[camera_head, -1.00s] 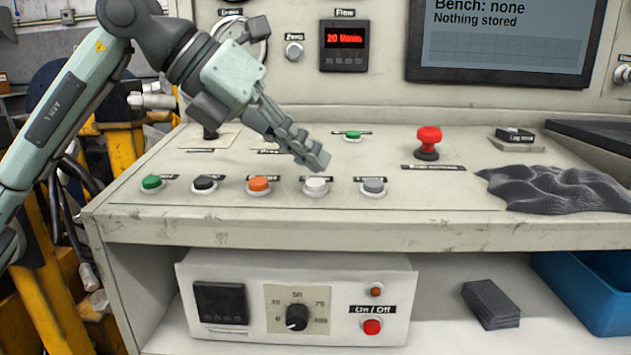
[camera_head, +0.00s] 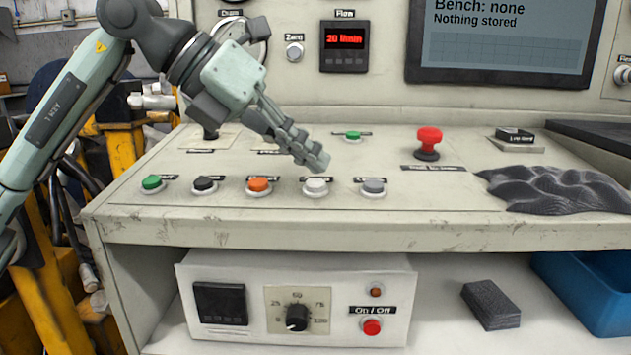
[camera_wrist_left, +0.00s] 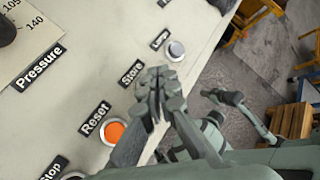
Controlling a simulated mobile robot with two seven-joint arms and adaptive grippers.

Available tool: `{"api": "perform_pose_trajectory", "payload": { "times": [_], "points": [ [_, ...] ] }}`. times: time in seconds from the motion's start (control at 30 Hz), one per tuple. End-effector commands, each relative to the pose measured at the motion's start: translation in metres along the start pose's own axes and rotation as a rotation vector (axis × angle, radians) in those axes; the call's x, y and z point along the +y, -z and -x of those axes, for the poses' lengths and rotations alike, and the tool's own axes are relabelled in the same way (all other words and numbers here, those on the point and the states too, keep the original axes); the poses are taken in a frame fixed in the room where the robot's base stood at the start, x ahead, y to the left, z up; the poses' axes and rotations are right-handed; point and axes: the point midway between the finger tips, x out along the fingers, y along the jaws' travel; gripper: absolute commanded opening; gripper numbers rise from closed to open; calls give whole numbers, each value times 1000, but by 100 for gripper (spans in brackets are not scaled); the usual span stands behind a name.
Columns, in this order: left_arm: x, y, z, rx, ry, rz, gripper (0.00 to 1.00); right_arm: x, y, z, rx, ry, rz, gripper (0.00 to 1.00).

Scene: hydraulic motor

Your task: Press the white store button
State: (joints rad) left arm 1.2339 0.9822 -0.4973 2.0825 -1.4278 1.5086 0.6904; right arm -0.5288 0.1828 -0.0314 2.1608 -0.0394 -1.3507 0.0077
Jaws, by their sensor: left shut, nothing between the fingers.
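The white store button (camera_head: 315,187) sits in the front row of the sloped panel, between the orange and grey buttons. My left gripper (camera_head: 318,162) is shut and empty, pointing down to the right. In the head view its fingertips are just above the white button, with a small gap seeming to show. In the left wrist view my shut fingers (camera_wrist_left: 158,82) cover the spot beside the "Store" label (camera_wrist_left: 131,74), so the button is hidden there. The screen (camera_head: 505,50) reads "Bench: none" and "Nothing stored". My right gripper is not in view.
The orange button (camera_head: 258,186) is left of the white one and the grey button (camera_head: 373,186) right of it. Black (camera_head: 204,185) and green (camera_head: 151,184) buttons are further left. A red emergency knob (camera_head: 428,143) and dark crumpled cloth (camera_head: 555,188) lie further right.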

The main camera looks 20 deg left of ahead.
Motion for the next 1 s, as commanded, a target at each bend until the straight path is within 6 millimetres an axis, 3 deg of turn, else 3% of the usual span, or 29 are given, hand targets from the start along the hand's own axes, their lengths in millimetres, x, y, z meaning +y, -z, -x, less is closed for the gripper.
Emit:
{"api": "perform_pose_trajectory", "payload": {
  "times": [1.0],
  "points": [
    [7,7,-9,0,0,0,0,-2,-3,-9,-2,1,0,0]
  ]
}}
